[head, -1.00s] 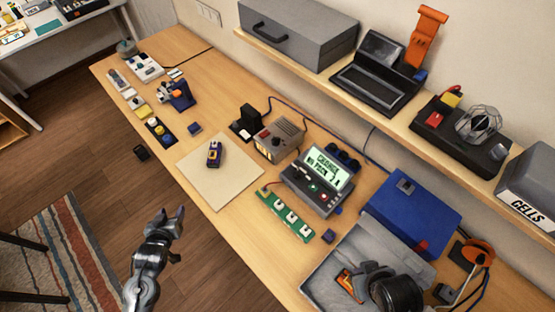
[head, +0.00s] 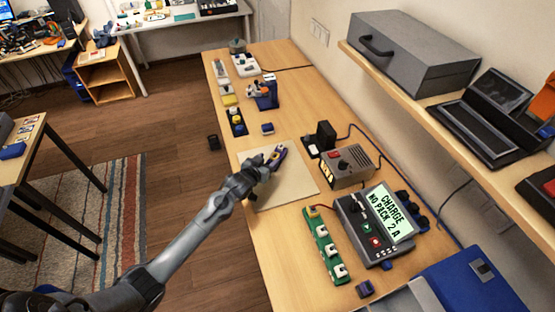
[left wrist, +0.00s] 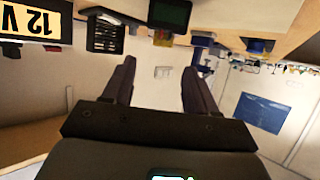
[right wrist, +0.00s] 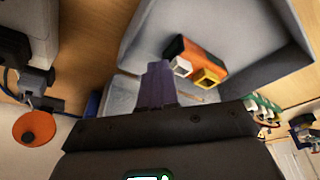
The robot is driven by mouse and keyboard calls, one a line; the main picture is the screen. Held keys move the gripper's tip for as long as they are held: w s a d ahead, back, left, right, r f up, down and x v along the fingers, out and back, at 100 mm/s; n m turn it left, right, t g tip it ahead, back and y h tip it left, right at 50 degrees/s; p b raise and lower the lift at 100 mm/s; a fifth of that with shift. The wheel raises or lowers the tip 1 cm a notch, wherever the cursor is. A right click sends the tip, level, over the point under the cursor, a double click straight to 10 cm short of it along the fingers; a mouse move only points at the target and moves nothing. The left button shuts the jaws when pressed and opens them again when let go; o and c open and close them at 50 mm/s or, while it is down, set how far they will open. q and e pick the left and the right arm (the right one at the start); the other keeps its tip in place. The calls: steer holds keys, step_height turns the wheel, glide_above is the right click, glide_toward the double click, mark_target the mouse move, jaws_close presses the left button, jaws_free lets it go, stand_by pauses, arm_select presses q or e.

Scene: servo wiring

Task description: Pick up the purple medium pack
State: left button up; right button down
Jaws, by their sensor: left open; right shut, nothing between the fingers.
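Two small dark blue-purple blocks also lie on the bench: one beyond the mat (head: 267,128), one near the charger's front (head: 365,288). My right gripper (right wrist: 158,80) is shut and empty over a grey tray.
The charger (head: 375,225) reads "CHARGE NO PACK 2 A". A green board (head: 326,245) lies beside it, a grey box (head: 347,168) behind the mat. In the right wrist view, the grey tray (right wrist: 250,30) holds an orange-and-black item (right wrist: 195,60). A shelf (head: 470,140) overhangs the bench's back.

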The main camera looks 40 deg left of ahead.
mark_target(276, 153)
arm_select(q)
steer(key=shift+b+x, duration=0.4)
steer(key=shift+x, duration=2.9)
steer(key=shift+s+f, duration=0.1)
steer(key=shift+f, duration=0.1)
steer(key=c, duration=0.9)
steer(key=shift+r, duration=0.1)
jaws_close()
steer(key=shift+r, duration=0.15)
